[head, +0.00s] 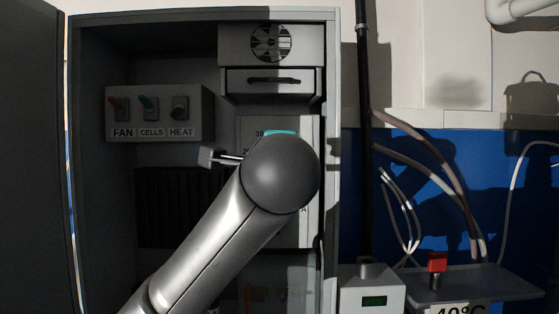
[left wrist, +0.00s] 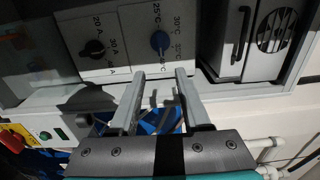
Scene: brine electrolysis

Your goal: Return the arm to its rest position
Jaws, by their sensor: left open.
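My left arm comes in from the lower left in the head view, its large rounded grey joint in front of the cabinet's dial panel (head: 310,150). My right gripper is not in view.
The open cabinet (head: 333,60) holds a switch box (head: 160,127) labelled FAN, CELLS and HEAT, and a drawer (head: 270,82) under a fan grille. Right of it are a black pipe (head: 364,150), hoses (head: 430,150), a small display box (head: 372,296) and a shelf (head: 490,286) with a red-topped part (head: 437,262).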

